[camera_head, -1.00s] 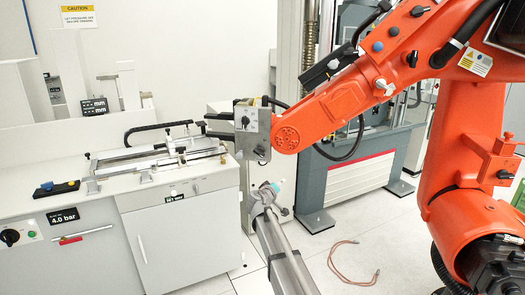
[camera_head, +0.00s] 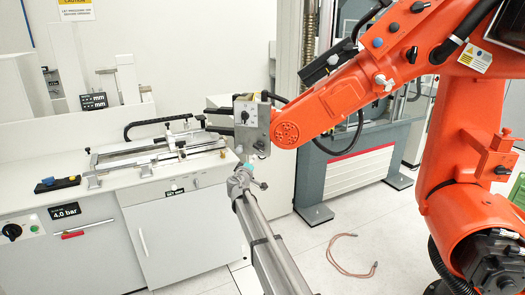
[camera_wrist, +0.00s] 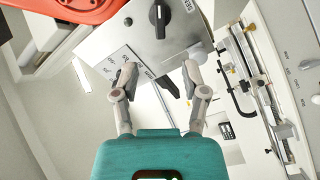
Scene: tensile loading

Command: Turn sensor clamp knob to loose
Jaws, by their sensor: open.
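A metal box (camera_head: 251,124) on the end of an orange robot arm carries a small dark knob on its face. In the wrist view, a black knob (camera_wrist: 159,14) sits on the metal plate near the top. A second black lever-like knob (camera_wrist: 165,84) shows lower, between and beyond my fingertips. I cannot tell which is the sensor clamp knob or read the labels beside them. My gripper (camera_wrist: 159,76) is open, with one finger on each side of the lower knob; contact cannot be told. In the head view my gripper (camera_head: 246,172) is just below the box.
The orange arm (camera_head: 335,105) reaches over from the right. A white bench (camera_head: 60,160) with a metal fixture (camera_head: 160,151) stands at left. A grey testing machine (camera_head: 345,180) stands behind. A reddish cable (camera_head: 350,262) lies on the floor.

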